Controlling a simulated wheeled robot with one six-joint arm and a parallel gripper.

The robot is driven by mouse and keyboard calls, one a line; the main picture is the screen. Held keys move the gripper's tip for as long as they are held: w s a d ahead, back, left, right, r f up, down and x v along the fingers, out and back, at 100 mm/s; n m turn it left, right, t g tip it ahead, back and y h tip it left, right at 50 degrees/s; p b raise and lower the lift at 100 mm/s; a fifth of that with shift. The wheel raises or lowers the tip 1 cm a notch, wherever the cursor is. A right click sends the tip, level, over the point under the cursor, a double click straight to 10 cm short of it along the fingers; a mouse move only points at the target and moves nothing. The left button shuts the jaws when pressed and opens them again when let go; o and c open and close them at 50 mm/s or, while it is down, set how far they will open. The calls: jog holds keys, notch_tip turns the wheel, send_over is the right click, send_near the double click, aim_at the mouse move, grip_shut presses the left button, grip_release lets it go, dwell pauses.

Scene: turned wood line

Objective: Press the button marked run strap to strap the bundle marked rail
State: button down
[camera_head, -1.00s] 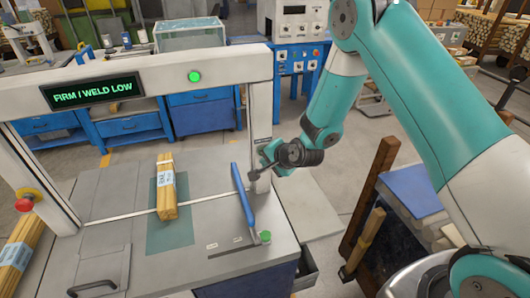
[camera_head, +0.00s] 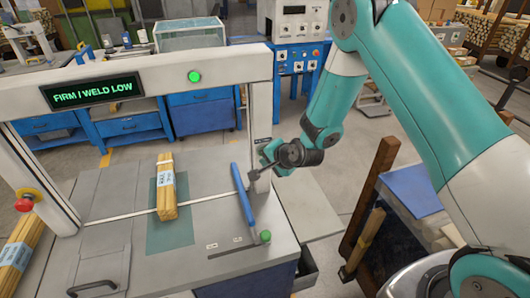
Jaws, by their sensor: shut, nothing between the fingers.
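A bundle of wooden sticks (camera_head: 166,188) with a pale printed label lies on the machine's table, across a white strap line and on a dark green patch. The label's wording is too small to read. A green button (camera_head: 265,237) sits at the table's front right corner, close to the foot of a blue bar (camera_head: 244,200). Two small label plates (camera_head: 238,240) lie left of it, unreadable. The arch display (camera_head: 95,92) reads "FIRM | WELD LOW". My gripper (camera_head: 259,173) is shut and empty, beside the arch's right post, above and behind the green button.
The arch (camera_head: 158,75) spans the table and carries a lit green lamp (camera_head: 195,76). A red knob (camera_head: 24,204) is on its left post. Another bundle (camera_head: 16,250) lies at far left. Wooden posts (camera_head: 372,195) stand right of the table, below my arm.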

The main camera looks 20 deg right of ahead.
jog(key=shift+w, duration=0.1)
dwell(0.3)
jog(key=shift+w, duration=0.3)
jog(key=shift+w+b, duration=0.3)
jog(key=shift+w, duration=0.1)
dwell(0.6)
jog(key=shift+s, duration=0.8)
jog(key=s, duration=0.5)
jog(key=shift+b, duration=0.35)
dwell(0.5)
